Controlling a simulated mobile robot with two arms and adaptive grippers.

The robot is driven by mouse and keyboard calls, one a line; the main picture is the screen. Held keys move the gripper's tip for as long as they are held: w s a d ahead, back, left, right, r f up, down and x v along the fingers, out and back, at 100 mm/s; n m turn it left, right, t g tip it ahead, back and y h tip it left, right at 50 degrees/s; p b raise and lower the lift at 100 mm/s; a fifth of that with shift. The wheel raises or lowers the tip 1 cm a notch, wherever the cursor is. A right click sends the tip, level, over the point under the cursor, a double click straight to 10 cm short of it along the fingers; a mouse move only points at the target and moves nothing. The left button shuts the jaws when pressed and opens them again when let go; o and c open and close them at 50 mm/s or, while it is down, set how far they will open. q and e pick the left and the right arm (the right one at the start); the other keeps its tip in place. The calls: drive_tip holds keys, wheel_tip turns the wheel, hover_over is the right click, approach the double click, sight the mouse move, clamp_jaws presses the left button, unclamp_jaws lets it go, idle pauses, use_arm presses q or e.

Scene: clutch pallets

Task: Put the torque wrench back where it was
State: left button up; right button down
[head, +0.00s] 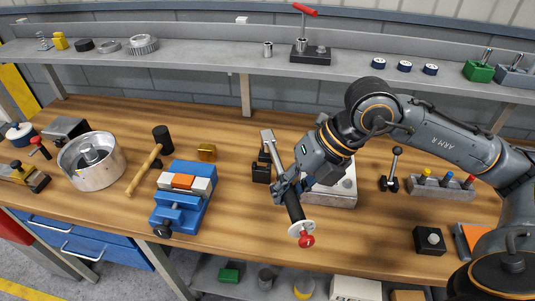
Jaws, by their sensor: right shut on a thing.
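The torque wrench (294,207) has a pale metal shaft, a black handle, a white disc and a red end knob. My right gripper (285,188) is shut on it, around the upper handle area. The wrench is tilted, with its red knob toward the bench's front edge and its shaft pointing back. Black holder blocks (261,172) stand on the bench beside the shaft; I cannot tell whether the shaft touches them. My left gripper is not in view.
A light grey box (335,190) is partly hidden behind my right arm. A small lever stand (391,172) is to the right. A shelf (215,62) runs behind.

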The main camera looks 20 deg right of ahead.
drive_tip(key=m+t, duration=0.1)
drive_tip(key=m, duration=0.1)
drive_tip(key=d+r+m+t+h, duration=0.1)
drive_tip(key=m, duration=0.1)
drive_tip(key=shift+d+r, duration=0.15)
drive_tip(key=shift+r, duration=0.15)
drive_tip(key=shift+w+r, duration=0.1)
drive_tip(key=shift+w+m, duration=0.2)
drive_tip(key=shift+m, duration=0.1)
drive_tip(key=w+f+p, duration=0.2)
drive_tip(key=w+f, duration=0.2)
drive_tip(key=w+a+f+p, duration=0.1)
drive_tip(key=w+f+p, duration=0.1)
drive_tip(key=w+f, duration=0.2)
drive_tip(key=w+f+p, duration=0.2)
drive_tip(key=w+f, duration=0.2)
drive_tip(key=w, duration=0.1)
drive_tip(key=shift+w+a+f, duration=0.15)
drive_tip(key=shift+w+a, duration=0.05)
drive_tip(key=shift+a, duration=0.2)
drive_tip(key=shift+f, duration=0.35)
